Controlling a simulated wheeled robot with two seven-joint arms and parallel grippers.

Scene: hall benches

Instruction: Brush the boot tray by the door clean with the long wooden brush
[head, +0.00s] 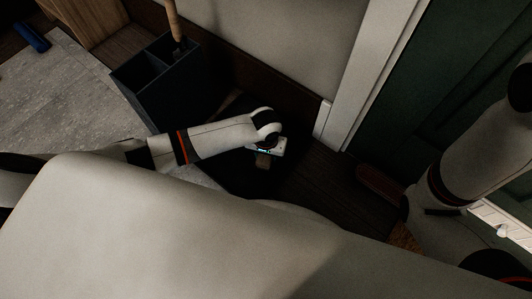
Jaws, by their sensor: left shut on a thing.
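The boot tray (235,107) looks like a flat black shape on the dark floor beside the wall, partly covered by my left arm. My left gripper (266,151) is over it, shut on a brown wooden piece (263,161) that looks like part of the long wooden brush. Most of that piece is hidden by the gripper, and I cannot tell whether it touches the tray. Any dirt on the tray is too dark to make out. My right arm shows at the right, but its gripper is out of sight.
A dark divided bin (150,95) stands left of the tray, with a wooden stick (174,22) upright in it. A dark green door (425,85) with a pale frame (362,75) is at the right. A reddish-brown object (379,184) lies by the door. A blue item (32,37) is far left.

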